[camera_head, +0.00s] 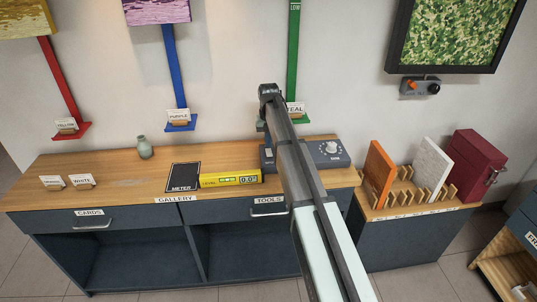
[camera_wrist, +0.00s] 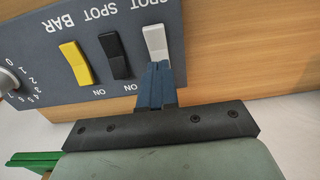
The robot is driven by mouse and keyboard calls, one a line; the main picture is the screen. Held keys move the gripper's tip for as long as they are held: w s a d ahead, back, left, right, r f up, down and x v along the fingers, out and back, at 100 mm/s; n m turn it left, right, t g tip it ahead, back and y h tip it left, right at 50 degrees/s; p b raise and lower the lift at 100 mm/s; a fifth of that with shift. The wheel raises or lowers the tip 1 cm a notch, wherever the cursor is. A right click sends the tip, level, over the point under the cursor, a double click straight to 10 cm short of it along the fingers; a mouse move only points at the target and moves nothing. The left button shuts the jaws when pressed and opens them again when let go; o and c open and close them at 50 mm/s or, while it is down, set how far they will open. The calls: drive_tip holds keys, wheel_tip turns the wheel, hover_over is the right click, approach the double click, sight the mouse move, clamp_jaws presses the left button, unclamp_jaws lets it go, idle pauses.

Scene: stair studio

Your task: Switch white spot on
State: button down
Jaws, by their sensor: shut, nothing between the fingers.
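The white spot switch (camera_wrist: 155,40) is on a dark grey control panel (camera_wrist: 110,20), which appears upside down in the wrist view. My gripper (camera_wrist: 158,68) is shut and empty, its blue fingertips at the lower end of the white switch in the picture. They cover that end and the place below it, so I cannot tell whether they touch or press it, or which way the rocker is tilted. A black switch (camera_wrist: 115,55) and a yellow switch (camera_wrist: 76,63) stand beside it, with ON printed below them. In the head view my arm hides the switches; the control box (camera_head: 328,153) shows its dial.
A yellow level (camera_head: 230,179) and a black meter card (camera_head: 183,177) lie left of my arm on the wooden top (camera_head: 120,182). A small vase (camera_head: 144,147) stands further left. An orange panel (camera_head: 378,172) stands in a rack at right. A green shelf (camera_head: 298,122) hangs on the wall behind.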

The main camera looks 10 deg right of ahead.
sight(269, 151)
drive_tip(key=shift+r, duration=2.6)
drive_tip(key=shift+d, duration=0.1)
